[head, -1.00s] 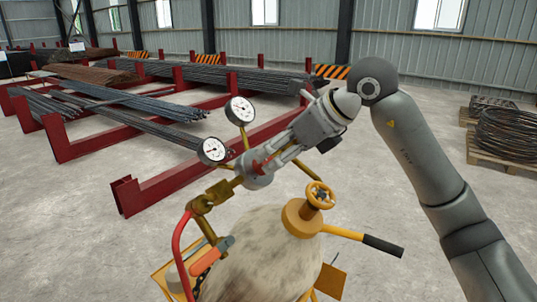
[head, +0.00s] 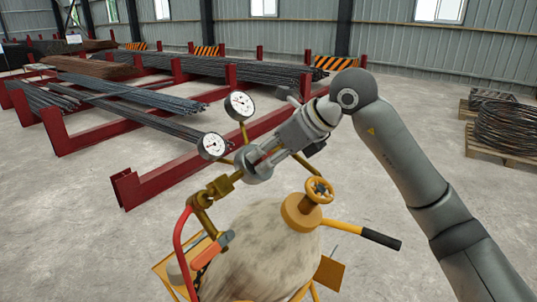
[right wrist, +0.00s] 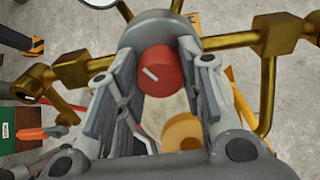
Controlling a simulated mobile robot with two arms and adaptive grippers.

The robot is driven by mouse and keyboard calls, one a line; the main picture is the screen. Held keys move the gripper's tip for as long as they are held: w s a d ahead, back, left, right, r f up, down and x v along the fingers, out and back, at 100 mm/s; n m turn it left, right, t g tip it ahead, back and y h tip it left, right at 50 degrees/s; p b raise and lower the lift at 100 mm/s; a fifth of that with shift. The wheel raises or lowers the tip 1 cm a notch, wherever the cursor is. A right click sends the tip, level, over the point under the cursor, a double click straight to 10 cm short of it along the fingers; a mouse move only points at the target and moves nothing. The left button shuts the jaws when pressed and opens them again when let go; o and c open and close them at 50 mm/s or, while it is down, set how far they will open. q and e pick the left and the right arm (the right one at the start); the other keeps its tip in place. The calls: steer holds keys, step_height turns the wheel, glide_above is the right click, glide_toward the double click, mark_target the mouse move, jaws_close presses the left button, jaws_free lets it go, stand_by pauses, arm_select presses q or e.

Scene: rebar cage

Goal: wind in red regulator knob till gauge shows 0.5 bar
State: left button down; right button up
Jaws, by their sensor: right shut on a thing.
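The red regulator knob (right wrist: 160,70), with a white mark line slanting across its face, sits on the grey regulator body (right wrist: 158,32) in the right wrist view. My right gripper (right wrist: 158,82) has its two fingers on either side of the knob and is shut on it. In the head view the right gripper (head: 262,162) reaches the regulator from the upper right, and its fingers hide most of the knob. Two round white dial gauges, an upper one (head: 239,105) and a lower one (head: 212,146), stand beside the regulator; their needles are too small to read. My left gripper is not in view.
A gas cylinder (head: 265,255) with a yellow valve handwheel (head: 319,190) stands below the regulator on a yellow cart with a black-gripped handle (head: 381,239). A red hose (head: 178,250) curves down at left. Red racks with rebar (head: 150,110) stand behind.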

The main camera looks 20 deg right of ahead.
steer(key=shift+m, duration=0.5)
steer(key=o, duration=1.1)
steer(key=shift+c, duration=0.2)
steer(key=shift+s+d+r, duration=0.1)
steer(key=shift+d+r, duration=0.05)
steer(key=shift+r, duration=0.05)
steer(key=v, duration=1.1)
steer(key=shift+s+d, duration=0.15)
steer(key=shift+d, duration=0.05)
